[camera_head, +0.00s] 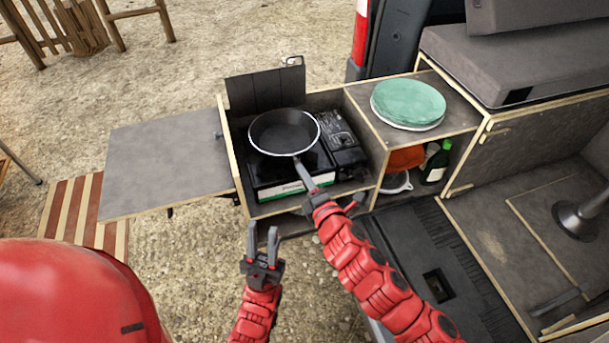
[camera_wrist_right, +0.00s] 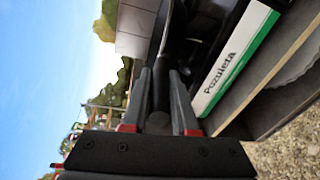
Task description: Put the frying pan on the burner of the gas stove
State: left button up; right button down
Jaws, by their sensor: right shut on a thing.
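The dark frying pan (camera_head: 285,132) is over the gas stove (camera_head: 290,170) inside the wooden box, its handle pointing toward me. It hides the burner, and I cannot tell whether it rests on it or hangs just above. My right gripper (camera_head: 313,194) is shut on the pan's handle; the right wrist view shows the dark handle (camera_wrist_right: 161,85) between the fingers of the right gripper (camera_wrist_right: 163,95). The stove's white and green front (camera_wrist_right: 235,58) is beside it there. My left gripper (camera_head: 264,240) is open and empty, low and left of the right arm.
A fold-out grey panel (camera_head: 160,168) extends left of the box. Green-topped plates (camera_head: 408,103) sit on the box top at right. A bottle (camera_head: 436,162) and an orange item (camera_head: 405,158) are in the shelf below. A dark lid panel (camera_head: 266,92) stands behind the stove.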

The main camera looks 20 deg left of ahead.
jog(key=c, duration=0.7)
grip_release()
jog(key=v, duration=1.2)
jog(key=shift+b, duration=0.35)
jog(key=shift+d, duration=0.1)
